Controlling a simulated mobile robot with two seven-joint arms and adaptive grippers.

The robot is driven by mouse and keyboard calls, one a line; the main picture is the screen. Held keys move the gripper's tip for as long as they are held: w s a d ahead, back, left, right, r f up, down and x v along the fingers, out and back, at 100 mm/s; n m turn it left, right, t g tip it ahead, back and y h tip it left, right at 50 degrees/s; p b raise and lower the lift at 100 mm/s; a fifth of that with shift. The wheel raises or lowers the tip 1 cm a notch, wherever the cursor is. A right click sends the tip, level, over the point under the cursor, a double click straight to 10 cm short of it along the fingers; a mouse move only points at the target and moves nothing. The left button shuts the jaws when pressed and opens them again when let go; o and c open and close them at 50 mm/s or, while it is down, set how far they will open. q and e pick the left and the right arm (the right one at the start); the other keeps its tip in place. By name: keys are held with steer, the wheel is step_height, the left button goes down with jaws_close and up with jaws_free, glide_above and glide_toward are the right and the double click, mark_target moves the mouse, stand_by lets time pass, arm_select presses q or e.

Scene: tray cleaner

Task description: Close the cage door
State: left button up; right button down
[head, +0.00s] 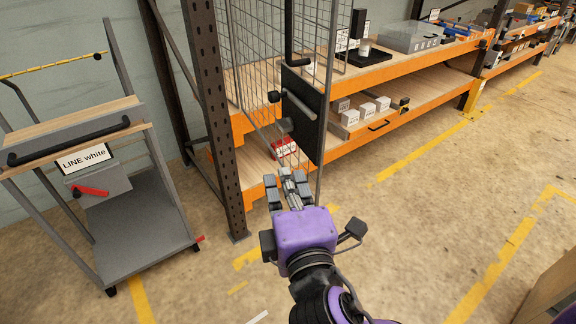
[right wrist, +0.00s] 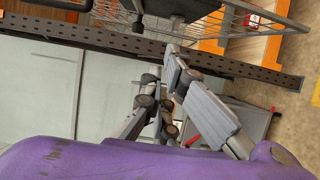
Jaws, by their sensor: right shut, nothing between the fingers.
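The cage door (head: 262,45) is a wire-mesh panel in a thin grey frame, standing at the left end of the orange shelving in the head view. It carries a black lock plate (head: 311,135) with a grey bar handle (head: 341,125). The door appears to stand out from the dark upright post. My right gripper (head: 288,178) is shut and empty, just below the lock plate in the picture; I cannot tell whether it touches the door. In the right wrist view, its fingers (right wrist: 172,85) show with the mesh (right wrist: 112,12) beyond. My left gripper is not in view.
A dark perforated post (head: 212,110) stands left of the door. A grey cart (head: 150,235) labelled "LINE white" is at the left. A red box (head: 284,148) sits on the lower shelf behind the door. Open floor (head: 420,210) lies to the right.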

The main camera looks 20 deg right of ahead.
steer(key=w+d+b, duration=0.1)
steer(key=w+d, duration=0.3)
steer(key=w, duration=0.6)
steer(key=shift+w+d+f, duration=0.15)
steer(key=shift+w+d, duration=0.2)
steer(key=shift+d, duration=0.15)
